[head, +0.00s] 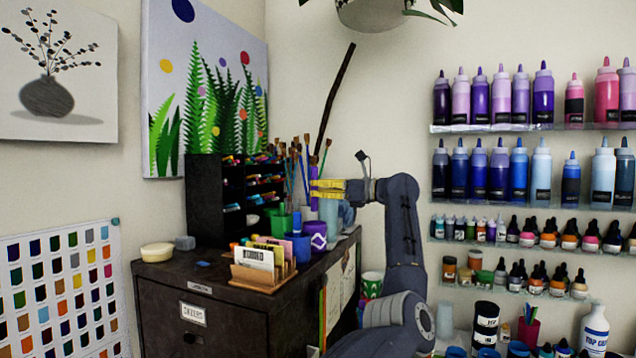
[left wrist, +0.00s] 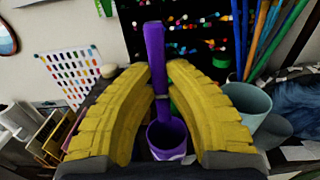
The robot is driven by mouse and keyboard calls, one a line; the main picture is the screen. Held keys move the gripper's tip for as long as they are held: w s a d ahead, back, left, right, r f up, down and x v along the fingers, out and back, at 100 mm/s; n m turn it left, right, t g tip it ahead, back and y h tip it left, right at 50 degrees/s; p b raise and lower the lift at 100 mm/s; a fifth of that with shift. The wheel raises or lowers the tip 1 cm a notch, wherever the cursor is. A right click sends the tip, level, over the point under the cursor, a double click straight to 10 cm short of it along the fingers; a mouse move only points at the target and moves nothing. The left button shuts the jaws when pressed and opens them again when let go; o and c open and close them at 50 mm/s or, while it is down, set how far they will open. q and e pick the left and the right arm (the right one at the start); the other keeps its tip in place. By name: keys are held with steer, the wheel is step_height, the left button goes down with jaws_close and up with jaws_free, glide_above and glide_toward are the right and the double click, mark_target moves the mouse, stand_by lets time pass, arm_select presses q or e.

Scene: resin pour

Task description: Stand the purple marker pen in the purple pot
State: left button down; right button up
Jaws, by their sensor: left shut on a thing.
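The purple marker pen (head: 314,172) is upright between the yellow fingers of my left gripper (head: 326,189), which is shut on it. In the left wrist view the pen (left wrist: 155,50) stands between the fingertips (left wrist: 160,84), and its lower end overlaps the mouth of the purple pot. The purple pot (head: 316,236) stands on the dark cabinet, directly below the gripper, with a white mark on its side. It also shows in the left wrist view (left wrist: 167,141), partly framed by the fingers. I cannot tell whether the pen's lower end is inside the rim. My right gripper is not in view.
The cabinet top (head: 215,277) holds a wooden card holder (head: 262,275) in front of the pot. A grey-blue cup (left wrist: 247,103) stands close on the right. Behind are tall brushes and a black marker rack (head: 205,200).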

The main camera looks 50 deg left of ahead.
arm_select(q)
step_height(320, 180, down, 8)
stand_by(1.0)
steer(key=shift+f, duration=0.1)
steer(key=c, duration=1.4)
jaws_free()
steer(key=shift+o, duration=0.2)
steer(key=shift+d, duration=0.1)
steer(key=v, duration=1.2)
steer(key=shift+s, duration=0.15)
